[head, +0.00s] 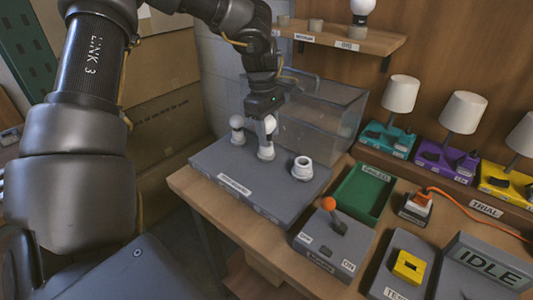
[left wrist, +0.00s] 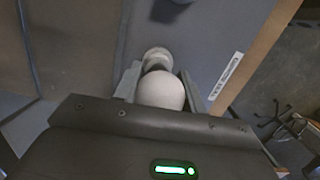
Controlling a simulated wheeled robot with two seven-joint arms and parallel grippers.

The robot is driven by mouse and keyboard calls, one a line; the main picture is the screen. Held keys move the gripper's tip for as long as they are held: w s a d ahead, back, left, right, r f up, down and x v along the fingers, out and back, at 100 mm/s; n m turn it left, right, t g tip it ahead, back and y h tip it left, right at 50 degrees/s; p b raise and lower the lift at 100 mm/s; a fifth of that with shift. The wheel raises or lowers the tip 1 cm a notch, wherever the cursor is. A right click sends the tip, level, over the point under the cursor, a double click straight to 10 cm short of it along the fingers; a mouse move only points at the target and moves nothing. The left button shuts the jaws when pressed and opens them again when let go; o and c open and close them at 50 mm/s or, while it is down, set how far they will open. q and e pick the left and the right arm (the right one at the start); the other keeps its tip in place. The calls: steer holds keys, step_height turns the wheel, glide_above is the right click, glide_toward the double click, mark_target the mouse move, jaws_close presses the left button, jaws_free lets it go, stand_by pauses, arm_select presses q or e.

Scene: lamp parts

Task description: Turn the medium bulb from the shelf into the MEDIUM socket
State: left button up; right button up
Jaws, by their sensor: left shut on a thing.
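My left gripper (head: 266,122) points down over the middle socket (head: 266,152) of the grey socket board (head: 230,180). It is shut on a white round bulb (head: 270,124), which also shows between the fingers in the left wrist view (left wrist: 161,92). The bulb is upright and in line with the middle socket; whether its thread is engaged cannot be told. A smaller bulb (head: 237,122) stands in the left socket. The right socket (head: 302,167) is empty. The board's label is too small to read. My right gripper is not in view.
A wooden shelf (head: 375,40) at the back has empty holders and one bulb (head: 362,6) at its right.

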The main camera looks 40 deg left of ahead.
arm_select(q)
steer(key=shift+a, duration=0.1)
steer(key=shift+f+b, duration=0.35)
steer(key=shift+f, duration=0.2)
stand_by(1.2)
steer(key=o, duration=0.3)
steer(key=c, duration=0.3)
steer(key=shift+o, duration=0.2)
steer(key=shift+s+f, duration=0.1)
